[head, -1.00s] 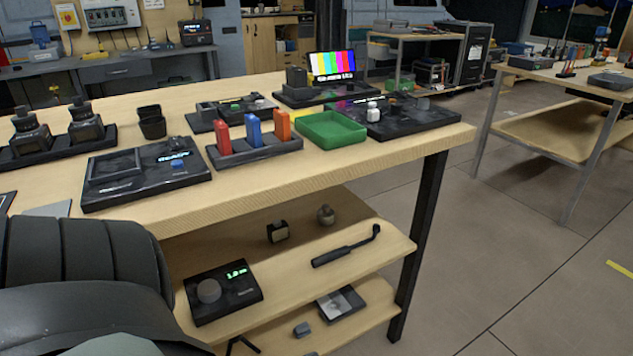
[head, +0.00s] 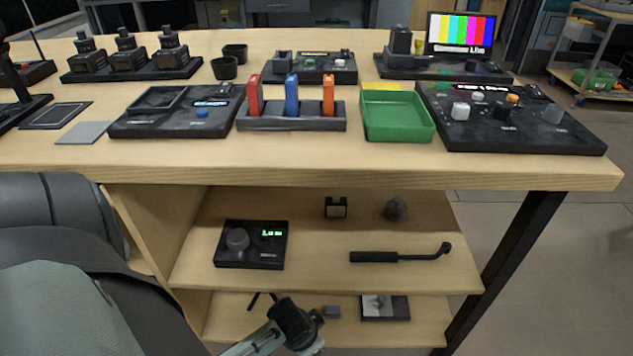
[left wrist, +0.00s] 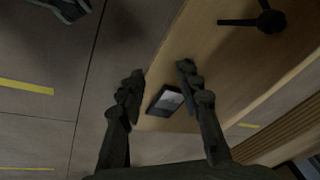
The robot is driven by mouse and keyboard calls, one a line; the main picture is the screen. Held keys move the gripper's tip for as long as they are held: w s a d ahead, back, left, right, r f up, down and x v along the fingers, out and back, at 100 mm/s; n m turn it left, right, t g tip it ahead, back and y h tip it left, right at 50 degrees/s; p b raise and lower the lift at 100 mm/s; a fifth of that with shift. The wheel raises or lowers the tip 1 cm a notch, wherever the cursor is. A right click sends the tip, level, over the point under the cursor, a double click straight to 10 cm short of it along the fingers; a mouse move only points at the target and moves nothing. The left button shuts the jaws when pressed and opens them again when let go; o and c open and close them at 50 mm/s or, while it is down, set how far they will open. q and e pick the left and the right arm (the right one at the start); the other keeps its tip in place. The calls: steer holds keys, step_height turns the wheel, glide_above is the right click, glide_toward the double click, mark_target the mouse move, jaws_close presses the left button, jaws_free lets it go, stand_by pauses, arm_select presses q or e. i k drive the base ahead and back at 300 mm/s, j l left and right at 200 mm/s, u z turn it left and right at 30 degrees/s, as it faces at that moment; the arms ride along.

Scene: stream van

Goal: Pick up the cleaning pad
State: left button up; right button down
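A flat, light-grey square (head: 84,132), which looks like the cleaning pad, lies on the table top at the left, near the front edge. It lies between a dark framed plate (head: 55,116) and a black console (head: 175,122). My right gripper is not in view.
A black-framed panel (head: 385,308) on the bottom shelf also shows near my fingers in the left wrist view (left wrist: 166,100). The middle shelf holds a dial box (head: 251,245) and a black handled tool (head: 400,254). A green tray (head: 397,118) stands on the table. A black leg (head: 505,265) supports the right.

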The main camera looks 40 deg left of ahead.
mark_target(330, 311)
steer(key=i+l+u, duration=0.3)
steer(key=l+u, duration=0.35)
steer(key=i+l+u, duration=0.15)
steer(key=l+u, duration=0.15)
steer(key=l, duration=0.2)
